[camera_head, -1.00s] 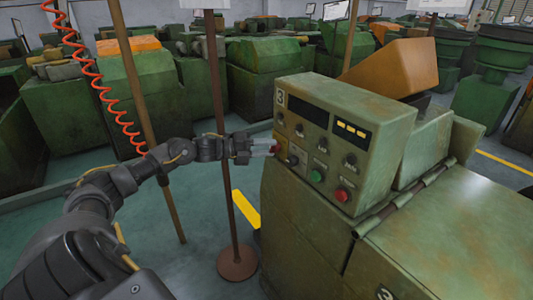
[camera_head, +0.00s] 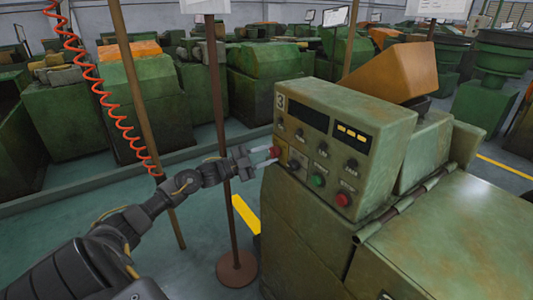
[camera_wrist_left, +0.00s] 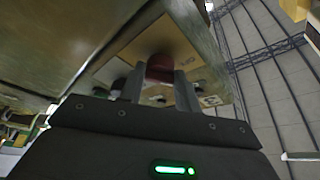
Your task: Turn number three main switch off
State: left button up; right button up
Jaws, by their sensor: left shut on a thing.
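The green control box (camera_head: 335,135) of the machine marked 3 stands right of centre in the head view. On its left edge is the red main switch knob (camera_head: 276,152) on a yellowish plate. My left gripper (camera_head: 270,159) reaches it from the left, its fingers one above the other. In the left wrist view the red knob (camera_wrist_left: 160,68) sits between the two fingers of my left gripper (camera_wrist_left: 158,80), which are shut on it. The fingers partly hide the knob, and its exact setting is not clear. My right gripper is not in view.
A green button (camera_head: 318,180) and a red button (camera_head: 343,199) sit below several dark knobs on the same panel. A brown pole (camera_head: 219,120) on a round base stands close beside my left forearm. A red coiled hose (camera_head: 110,100) hangs further left.

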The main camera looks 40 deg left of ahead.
pick_arm(q)
jog(key=shift+n+t, duration=0.4)
jog(key=shift+n, duration=0.6)
jog(key=shift+f, duration=0.1)
jog(key=o, duration=1)
jog(key=b+v, duration=0.2)
jog(key=v, duration=0.9)
jog(key=shift+d, duration=0.1)
